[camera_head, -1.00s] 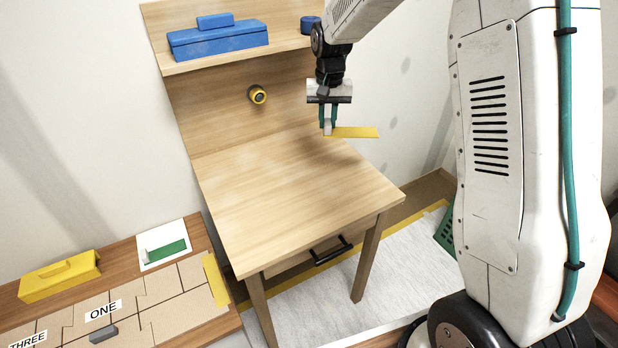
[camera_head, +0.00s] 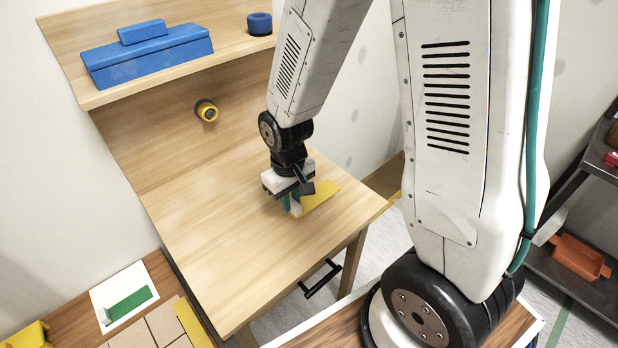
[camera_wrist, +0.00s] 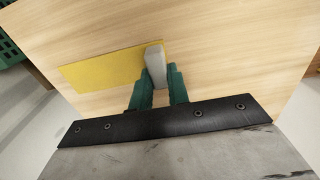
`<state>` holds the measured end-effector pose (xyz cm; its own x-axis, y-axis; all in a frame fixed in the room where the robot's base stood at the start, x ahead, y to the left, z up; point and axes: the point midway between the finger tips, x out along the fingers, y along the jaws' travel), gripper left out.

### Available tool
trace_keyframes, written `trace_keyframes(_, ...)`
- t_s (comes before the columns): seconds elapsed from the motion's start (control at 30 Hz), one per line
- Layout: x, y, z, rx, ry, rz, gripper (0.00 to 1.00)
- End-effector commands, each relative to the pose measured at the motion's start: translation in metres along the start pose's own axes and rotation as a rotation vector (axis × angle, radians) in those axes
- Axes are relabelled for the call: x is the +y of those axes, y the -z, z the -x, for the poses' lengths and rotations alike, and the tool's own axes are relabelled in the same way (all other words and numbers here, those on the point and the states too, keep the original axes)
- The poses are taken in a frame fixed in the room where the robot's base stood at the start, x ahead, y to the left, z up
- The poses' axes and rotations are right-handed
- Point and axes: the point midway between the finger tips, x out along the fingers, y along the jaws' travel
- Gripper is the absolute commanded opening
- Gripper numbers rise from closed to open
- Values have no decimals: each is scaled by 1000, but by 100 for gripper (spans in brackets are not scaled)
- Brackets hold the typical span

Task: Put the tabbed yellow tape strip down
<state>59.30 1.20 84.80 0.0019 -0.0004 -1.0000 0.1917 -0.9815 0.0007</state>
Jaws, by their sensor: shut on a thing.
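The yellow tape strip (camera_head: 321,197) has a grey tab at one end. It lies flat at or just above the top of the wooden desk (camera_head: 215,265), near its right side; I cannot tell whether it touches. My gripper (camera_head: 293,207) points down and is shut on the tab. In the wrist view the grey tab (camera_wrist: 155,65) stands between the green fingers of my gripper (camera_wrist: 157,80), and the yellow strip (camera_wrist: 105,72) reaches out to the left. My gripper hides part of the tab in the head view.
A blue toolbox (camera_head: 150,58) and a blue roll (camera_head: 259,23) stand on the shelf above the desk. A round yellow-and-black knob (camera_head: 207,110) is on the back panel. The left and front of the desktop are clear. A green-striped white card (camera_head: 124,297) lies on the lower left table.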

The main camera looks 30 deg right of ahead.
Motion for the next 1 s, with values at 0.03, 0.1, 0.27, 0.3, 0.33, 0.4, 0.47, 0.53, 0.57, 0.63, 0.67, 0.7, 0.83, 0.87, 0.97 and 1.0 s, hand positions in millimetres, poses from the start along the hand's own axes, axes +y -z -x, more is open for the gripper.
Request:
trace_keyframes(0.03,14,8,-2,-1,0,-9,0)
trace_keyframes(0.1,31,17,-4,-1,0,-8,0)
trace_keyframes(0.27,63,37,-7,-1,0,-6,0)
trace_keyframes(0.3,70,41,-8,-1,0,-5,0)
trace_keyframes(0.33,74,43,-9,-1,0,-4,0)
trace_keyframes(0.4,80,47,-9,-1,0,-3,0)
trace_keyframes(0.47,84,49,-9,-1,0,-2,0)
trace_keyframes(0.53,86,51,-9,-1,0,-1,0)
trace_keyframes(0.57,88,52,-10,-1,0,-2,0)
trace_keyframes(0.63,93,55,-11,-2,0,-3,0)
trace_keyframes(0.67,97,57,-11,-2,0,-4,0)
trace_keyframes(0.7,97,56,-18,-6,1,-2,0)
trace_keyframes(0.83,96,56,-40,-6,1,-1,0)
trace_keyframes(0.87,96,56,-43,-5,1,-1,0)
trace_keyframes(0.97,96,57,-46,-1,0,-1,0)
trace_keyframes(1.0,96,57,-46,-1,0,-1,0)
